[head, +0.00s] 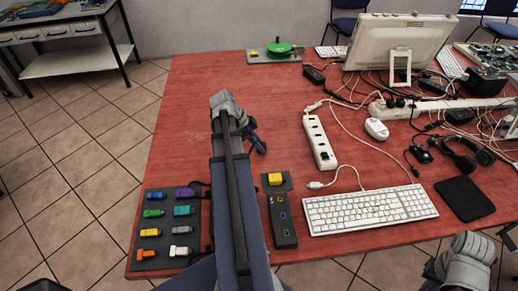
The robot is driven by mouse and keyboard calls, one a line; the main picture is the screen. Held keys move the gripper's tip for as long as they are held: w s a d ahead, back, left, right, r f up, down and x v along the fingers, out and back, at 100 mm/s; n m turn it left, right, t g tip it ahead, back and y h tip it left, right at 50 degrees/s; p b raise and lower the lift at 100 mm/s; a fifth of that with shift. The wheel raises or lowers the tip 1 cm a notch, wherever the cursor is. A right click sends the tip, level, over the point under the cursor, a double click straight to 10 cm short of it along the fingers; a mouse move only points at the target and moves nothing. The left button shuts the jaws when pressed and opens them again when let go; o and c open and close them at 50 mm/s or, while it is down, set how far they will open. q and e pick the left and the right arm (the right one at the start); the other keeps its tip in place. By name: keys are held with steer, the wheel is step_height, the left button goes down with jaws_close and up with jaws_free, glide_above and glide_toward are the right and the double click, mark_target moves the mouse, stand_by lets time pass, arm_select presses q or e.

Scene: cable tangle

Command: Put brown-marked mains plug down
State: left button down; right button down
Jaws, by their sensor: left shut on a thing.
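My left gripper (257,143) is over the red table, left of the white power strip (319,143). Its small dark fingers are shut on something. The held thing is too small and dark to make out. I cannot pick out a brown mark or a mains plug in the jaws. I cannot tell whether the held thing touches the table. My right arm shows only as a grey joint at the bottom right corner, and its fingers are not visible.
A dark mat (146,254) with several coloured connectors lies at the front left. A dark socket block (284,237), a keyboard (370,208) and a mouse (376,129) lie to the right. Cables tangle around the monitor (393,42).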

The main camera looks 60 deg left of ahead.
arm_select(q)
steer(key=shift+f, duration=0.15)
steer(key=c, duration=0.6)
jaws_free()
steer(key=shift+r+p, duration=0.35)
steer(key=shift+p+v, duration=5.05)
steer(key=shift+v, duration=0.85)
steer(key=shift+f, duration=0.1)
